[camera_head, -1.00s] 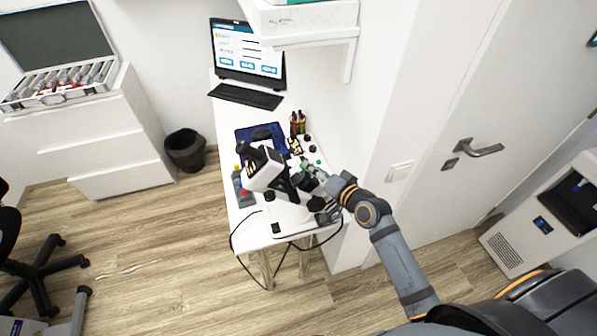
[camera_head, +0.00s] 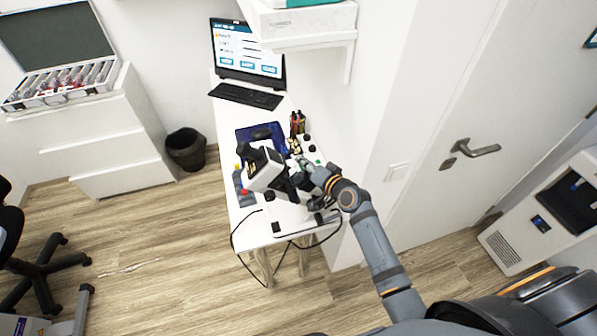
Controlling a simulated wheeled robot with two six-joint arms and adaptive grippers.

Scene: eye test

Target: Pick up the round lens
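My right gripper (camera_head: 308,172) is over the white table (camera_head: 290,218), just right of a black and white microscope-like device (camera_head: 268,172). Its fingers are small and partly lost against the device, so I cannot tell whether they are open or shut. Small dark round pieces (camera_head: 307,138) lie on the table beyond the gripper; I cannot tell which, if any, is the round lens. My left gripper is not in view.
A blue tray (camera_head: 243,132) lies behind the device, with a keyboard (camera_head: 246,96) and a screen (camera_head: 247,48) farther back. A white shelf (camera_head: 310,38) juts out above the table. The wall stands close on the right. A black cable hangs off the front edge.

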